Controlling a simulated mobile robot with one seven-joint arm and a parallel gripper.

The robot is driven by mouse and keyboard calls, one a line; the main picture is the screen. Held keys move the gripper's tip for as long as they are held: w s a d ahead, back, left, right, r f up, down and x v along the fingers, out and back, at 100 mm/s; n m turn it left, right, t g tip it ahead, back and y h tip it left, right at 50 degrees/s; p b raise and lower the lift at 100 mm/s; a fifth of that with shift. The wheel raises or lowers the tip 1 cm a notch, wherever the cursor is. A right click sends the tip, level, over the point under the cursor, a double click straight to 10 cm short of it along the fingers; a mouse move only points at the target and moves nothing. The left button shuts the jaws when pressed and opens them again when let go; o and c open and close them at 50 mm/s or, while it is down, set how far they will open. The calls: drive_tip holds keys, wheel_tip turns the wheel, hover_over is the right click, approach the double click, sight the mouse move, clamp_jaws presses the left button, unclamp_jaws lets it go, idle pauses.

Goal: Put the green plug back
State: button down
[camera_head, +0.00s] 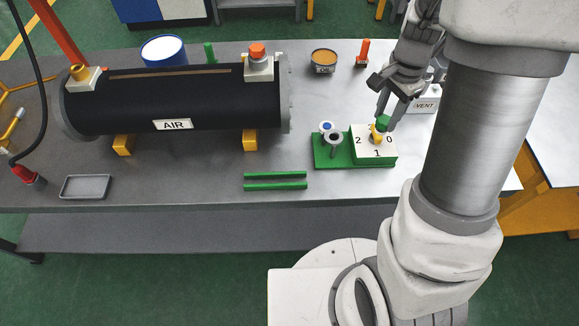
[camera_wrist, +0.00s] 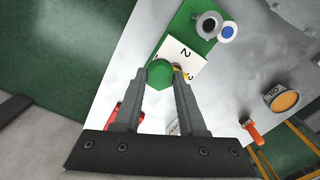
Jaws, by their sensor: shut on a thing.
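My gripper (camera_head: 384,115) is shut on the green plug (camera_head: 382,123), holding it by the fingertips. In the wrist view the plug (camera_wrist: 160,74) shows as a green hexagonal head between the fingers. In the head view it appears over the white numbered block (camera_head: 377,153), which stands on a green base (camera_head: 325,152). A yellow part (camera_head: 376,134) shows just below the plug; I cannot tell whether they touch. The black cylinder (camera_head: 190,98) marked AIR lies left on orange supports. It bears a brass fitting (camera_head: 79,73) and an orange-topped fitting (camera_head: 258,52).
A grey post and a blue-topped piece (camera_head: 326,127) stand beside the numbered block. A white VENT box (camera_head: 424,104) is behind my gripper. Green rails (camera_head: 275,181) and a grey tray (camera_head: 86,187) lie along the front. A tin (camera_head: 323,60) and an orange-red item (camera_head: 362,51) stand behind.

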drive_tip(key=s+a+f+n+b, duration=0.2)
drive_tip(key=s+a+n+b, duration=0.1)
drive_tip(key=a+n+b, duration=0.35)
drive_tip(key=s+a+f+n+b, duration=0.2)
drive_tip(key=a+f+n+b, duration=0.1)
drive_tip(key=a+n+b, duration=0.4)
drive_tip(key=shift+m, duration=0.45)
drive_tip(key=shift+w+a+f+p, duration=0.1)
drive_tip(key=shift+w+a+f, duration=0.1)
drive_tip(key=shift+a+f, duration=1.65)
drive_tip(key=shift+w+a+f+p, duration=0.15)
drive_tip(key=shift+a+f, duration=1.45)
drive_tip(key=shift+a, duration=0.45)
drive_tip(key=shift+w+a+f+p, duration=0.1)
drive_tip(key=shift+w+a+f, duration=0.1)
drive_tip(key=shift+a+f, duration=1.65)
drive_tip(key=shift+a+r, duration=0.1)
drive_tip(key=shift+r, duration=0.05)
drive_tip(key=shift+f, duration=0.3)
drive_tip(key=shift+c, duration=2.4)
unclamp_jaws()
drive_tip(key=shift+r, duration=0.1)
